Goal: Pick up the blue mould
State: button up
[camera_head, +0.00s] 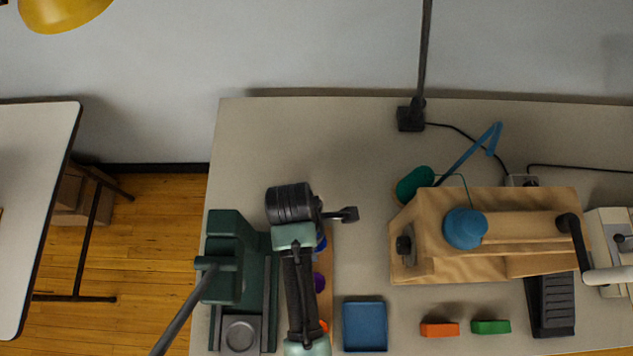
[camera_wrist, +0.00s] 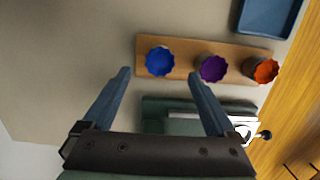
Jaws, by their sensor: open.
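The blue mould (camera_wrist: 160,62) is a small fluted cup on a wooden board (camera_wrist: 187,74), at the left end of a row in the wrist view. A purple mould (camera_wrist: 212,68) and an orange mould (camera_wrist: 262,70) stand beside it. My gripper (camera_wrist: 160,75) is open and empty. Its two fingers point toward the blue mould, which shows between and just beyond the tips, apart from them. In the head view my arm hides most of the blue mould (camera_head: 321,243), and my gripper (camera_head: 345,214) is over the table near the board's far end.
A dark green press (camera_head: 224,262) stands close left of the board. A blue tray (camera_head: 365,301) lies to its right. A wooden machine (camera_head: 500,250), an orange block (camera_head: 439,329) and a green block (camera_head: 490,327) are farther right. The table's back left is clear.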

jog(key=shift+d+f, duration=0.2)
jog(key=shift+f, duration=1.45)
jog(key=shift+d+f, duration=0.15)
jog(key=shift+f, duration=1.5)
grip_shut()
